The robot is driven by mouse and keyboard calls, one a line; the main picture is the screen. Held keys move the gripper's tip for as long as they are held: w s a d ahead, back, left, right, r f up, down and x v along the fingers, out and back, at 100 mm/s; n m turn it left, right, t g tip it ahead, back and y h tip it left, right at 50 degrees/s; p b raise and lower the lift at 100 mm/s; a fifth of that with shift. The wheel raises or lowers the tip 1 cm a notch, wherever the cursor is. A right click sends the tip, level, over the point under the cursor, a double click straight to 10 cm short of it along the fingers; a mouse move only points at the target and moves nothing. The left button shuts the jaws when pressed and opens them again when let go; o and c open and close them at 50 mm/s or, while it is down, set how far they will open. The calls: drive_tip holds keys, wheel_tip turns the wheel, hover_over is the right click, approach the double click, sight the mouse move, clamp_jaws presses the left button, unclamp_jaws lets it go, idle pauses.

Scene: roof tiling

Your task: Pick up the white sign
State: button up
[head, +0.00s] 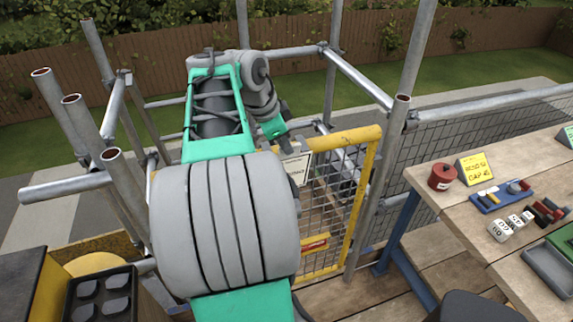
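The white sign (298,168) is a small pale panel with faint dark lettering, at the upper left of the yellow-framed mesh gate. Its left part is hidden behind my arm. My gripper (291,147) is at the sign's top edge in the picture, at the far end of my grey and green arm. The fingers are small and partly hidden, so I cannot tell whether they are open or shut, or whether they touch the sign.
Scaffold poles and the yellow gate (366,190) surround the sign. At right, a wooden bench (440,203) carries a red tin (442,177), a yellow sign (474,168), a blue tray (501,197) and small parts. A dark tray (101,300) is at lower left.

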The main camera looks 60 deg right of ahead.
sight(289, 158)
drive_tip(key=x, duration=0.3)
drive_tip(key=shift+d+f, duration=0.2)
drive_tip(key=shift+f, duration=0.05)
clamp_jaws()
idle(1.1)
